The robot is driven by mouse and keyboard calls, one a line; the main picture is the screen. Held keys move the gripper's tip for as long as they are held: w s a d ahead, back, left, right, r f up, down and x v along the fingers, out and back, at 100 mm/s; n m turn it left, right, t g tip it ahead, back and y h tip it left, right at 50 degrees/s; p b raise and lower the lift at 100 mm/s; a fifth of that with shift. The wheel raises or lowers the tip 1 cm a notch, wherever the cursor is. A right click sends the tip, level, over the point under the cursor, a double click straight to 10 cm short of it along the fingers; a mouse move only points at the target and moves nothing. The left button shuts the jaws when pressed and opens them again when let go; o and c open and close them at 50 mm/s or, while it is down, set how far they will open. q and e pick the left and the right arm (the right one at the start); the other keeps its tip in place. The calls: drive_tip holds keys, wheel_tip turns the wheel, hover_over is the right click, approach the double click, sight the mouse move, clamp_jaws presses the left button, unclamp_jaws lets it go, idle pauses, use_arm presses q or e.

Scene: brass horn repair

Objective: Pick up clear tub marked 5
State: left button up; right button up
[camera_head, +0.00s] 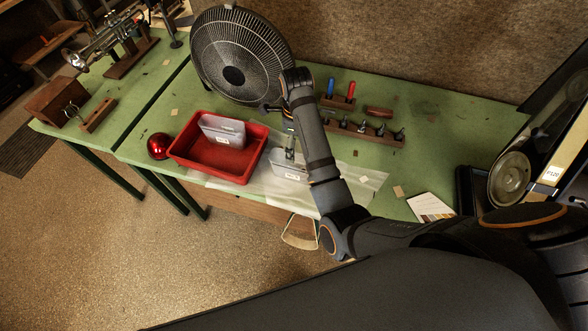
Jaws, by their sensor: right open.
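A clear tub (221,131) with a small white label sits inside the red tray (190,163). A second clear tub (283,171) with a white label stands just right of the tray on a pale sheet. The label numbers are too small to read surely, so I cannot tell which tub is marked 5. My right gripper (290,150) points down at the second tub's back edge, open. The arm hides part of this tub, and I cannot tell whether the fingers touch it. My left gripper is out of view.
A large black fan (240,55) stands behind the tray. A wooden tool rack (365,131) and red and blue handled tools (340,95) are right of my forearm. The green bench (450,130) has free room at right.

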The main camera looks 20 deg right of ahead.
sight(295, 168)
drive_tip(key=f+p, duration=0.2)
drive_tip(key=f, duration=0.2)
drive_tip(key=f+p, duration=0.2)
drive_tip(key=f, duration=0.2)
drive_tip(key=shift+s+a+f, duration=0.1)
drive_tip(key=shift+s+f, duration=0.1)
drive_tip(key=shift+w+f, duration=0.1)
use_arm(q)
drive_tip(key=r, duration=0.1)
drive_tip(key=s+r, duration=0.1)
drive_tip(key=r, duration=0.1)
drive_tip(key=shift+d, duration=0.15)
use_arm(e)
drive_tip(key=c, duration=1.6)
